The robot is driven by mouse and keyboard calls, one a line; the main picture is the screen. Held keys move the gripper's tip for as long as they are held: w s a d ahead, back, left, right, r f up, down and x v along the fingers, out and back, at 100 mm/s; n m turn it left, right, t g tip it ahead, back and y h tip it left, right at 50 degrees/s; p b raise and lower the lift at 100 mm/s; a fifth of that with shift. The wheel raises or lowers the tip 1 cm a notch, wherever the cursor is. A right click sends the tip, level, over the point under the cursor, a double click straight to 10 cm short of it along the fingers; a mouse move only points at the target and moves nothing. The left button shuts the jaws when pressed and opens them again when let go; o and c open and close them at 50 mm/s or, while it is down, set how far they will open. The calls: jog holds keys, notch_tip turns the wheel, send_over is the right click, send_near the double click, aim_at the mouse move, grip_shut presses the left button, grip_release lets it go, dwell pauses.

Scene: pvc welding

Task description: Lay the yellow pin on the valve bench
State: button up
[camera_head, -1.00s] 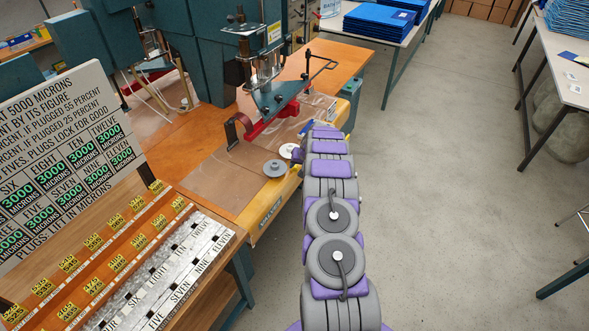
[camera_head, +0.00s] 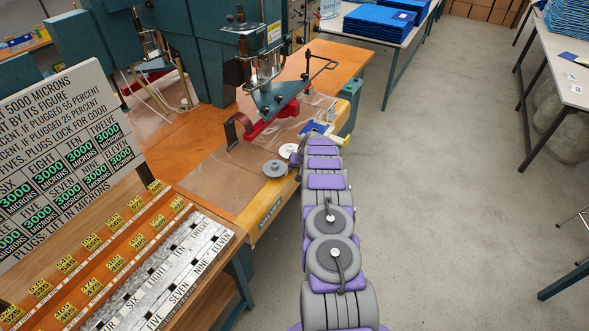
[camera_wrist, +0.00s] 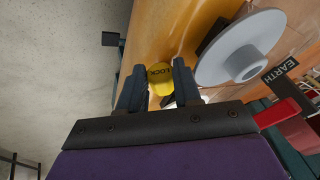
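In the wrist view, the round yellow pin (camera_wrist: 160,79), marked LOCK, sits between the two dark fingers of my gripper (camera_wrist: 160,86). The fingers flank it closely on both sides and appear shut on it. My gripper is over the front edge of the orange-topped valve bench (camera_head: 215,177). In the wrist view, the bench's wooden top (camera_wrist: 152,30) lies beyond the pin.
A pale hubbed disc (camera_wrist: 243,50) is close right of the fingers in the wrist view. A grey disc (camera_head: 275,168) and white disc (camera_head: 288,151) lie near the bench edge. A red clamp (camera_head: 272,117) stands behind. The left bench top is clear.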

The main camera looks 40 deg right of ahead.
grip_shut()
jog(key=shift+r, duration=0.15)
